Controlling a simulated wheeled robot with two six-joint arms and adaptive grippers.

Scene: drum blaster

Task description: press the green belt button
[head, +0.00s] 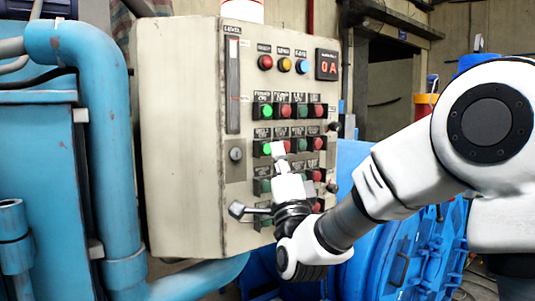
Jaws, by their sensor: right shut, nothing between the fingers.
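The beige control panel (180,130) carries rows of small green and red buttons. A bright green button (267,149) at the left of the second row sits right beside the tip of my right gripper (279,151). Its label is too small to read surely, so I cannot tell if it is the belt button. My right gripper is shut and empty, its tip pointing up at the panel face. I cannot tell whether the tip touches the button. Another bright green button (266,111) is in the row above. The gripper partly covers the lower rows. My left gripper is out of view.
Red, yellow and blue lamps (284,64) and a red "0A" display (327,65) are at the panel's top. Knobs stick out from its right edge. A thick blue pipe (105,130) stands at left. Blue machinery (405,255) lies behind my right arm.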

